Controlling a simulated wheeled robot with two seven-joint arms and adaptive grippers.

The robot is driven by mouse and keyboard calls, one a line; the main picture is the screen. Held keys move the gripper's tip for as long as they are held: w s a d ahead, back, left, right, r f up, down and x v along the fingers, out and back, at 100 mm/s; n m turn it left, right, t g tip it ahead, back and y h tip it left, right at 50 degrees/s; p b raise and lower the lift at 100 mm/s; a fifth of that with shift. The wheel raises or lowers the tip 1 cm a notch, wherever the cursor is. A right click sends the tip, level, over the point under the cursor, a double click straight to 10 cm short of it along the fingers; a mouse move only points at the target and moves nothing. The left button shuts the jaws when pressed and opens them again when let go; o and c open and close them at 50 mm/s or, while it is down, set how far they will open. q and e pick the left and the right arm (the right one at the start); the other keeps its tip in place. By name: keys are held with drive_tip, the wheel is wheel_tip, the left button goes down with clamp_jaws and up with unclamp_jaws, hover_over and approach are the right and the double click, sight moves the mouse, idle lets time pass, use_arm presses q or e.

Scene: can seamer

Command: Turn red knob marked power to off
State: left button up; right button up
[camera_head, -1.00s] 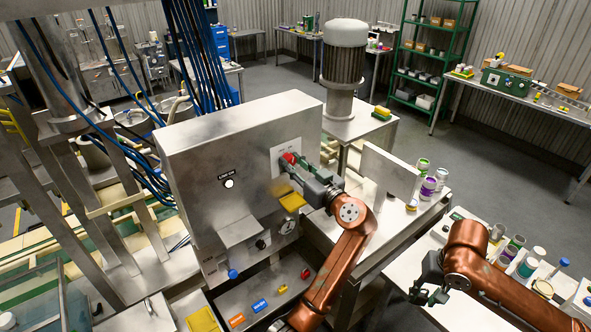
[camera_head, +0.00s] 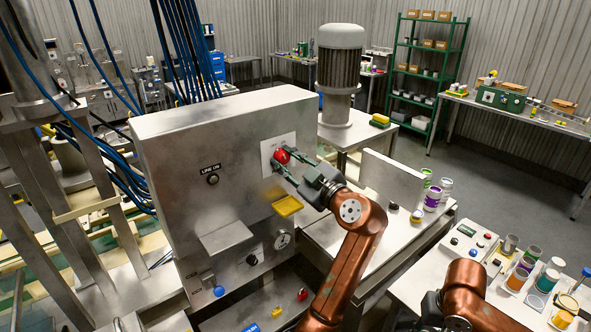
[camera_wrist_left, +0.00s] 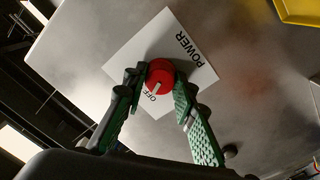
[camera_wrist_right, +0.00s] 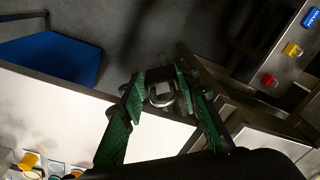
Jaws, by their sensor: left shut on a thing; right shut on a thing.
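The red knob (camera_head: 282,156) sits on a white plate (camera_wrist_left: 205,72) marked POWER and OFF on the front of the steel cabinet (camera_head: 240,130). My left gripper (camera_head: 281,167) is shut on the knob, one green finger on each side. In the left wrist view the knob (camera_wrist_left: 160,74) has a pale pointer line directed at the word OFF. Other plate lettering is hidden by the fingers. My right gripper (camera_wrist_right: 162,88) is shut on a small grey ring-like thing (camera_wrist_right: 161,96), too unclear to name, beside a white tabletop.
A dark lamp (camera_head: 212,179) labelled LINE ON is left of the knob. A yellow bracket (camera_head: 287,206) juts out just below my left gripper. A grey upright plate (camera_head: 392,178) stands right of my left arm. The white table (camera_head: 415,262) holds jars and a control box.

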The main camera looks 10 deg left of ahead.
use_arm(q)
drive_tip(key=shift+d, duration=0.1)
idle(0.3)
drive_tip(key=o, duration=0.8)
drive_tip(key=shift+c, duration=0.2)
drive_tip(key=o, duration=0.3)
drive_tip(key=shift+s+d, duration=0.1)
drive_tip(key=shift+d, duration=0.05)
drive_tip(key=shift+o, duration=0.5)
drive_tip(key=v, duration=1.1)
drive_tip(key=shift+s+d, duration=0.2)
drive_tip(key=shift+d, duration=0.1)
